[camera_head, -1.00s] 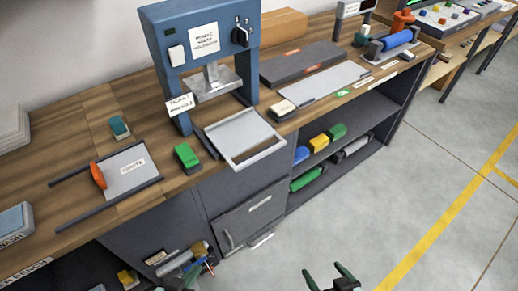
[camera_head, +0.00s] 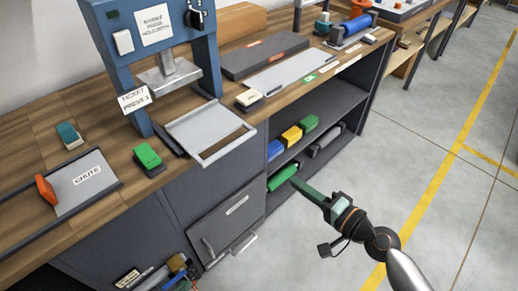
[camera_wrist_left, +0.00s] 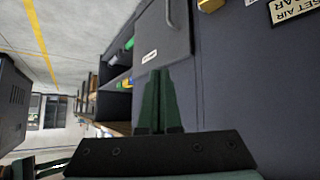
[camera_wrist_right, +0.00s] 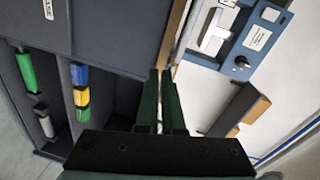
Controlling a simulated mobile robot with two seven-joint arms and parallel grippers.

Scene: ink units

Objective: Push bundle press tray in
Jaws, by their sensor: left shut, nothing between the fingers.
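The bundle press (camera_head: 160,50) is a blue frame on the wooden bench, with a grey plate hanging under its top. Its flat grey tray (camera_head: 205,128) sticks out in front, its handle bar (camera_head: 228,147) over the bench's front edge. The press (camera_wrist_right: 245,45) and tray (camera_wrist_right: 215,32) also show in the right wrist view. My right gripper (camera_head: 297,183) is low in front of the shelves, right of and below the tray, not touching it. Its fingers (camera_wrist_right: 162,75) are close together with a narrow gap, nothing seen between. My left gripper (camera_wrist_left: 161,75) is shut and empty, facing the cabinet front.
A green block (camera_head: 148,157) and the chute plate (camera_head: 85,183) lie left of the tray. A small pale-topped block (camera_head: 249,99) sits close to its right. Below are a cabinet door (camera_head: 225,222) and an open shelf (camera_head: 318,98) with coloured rolls. The floor in front is clear.

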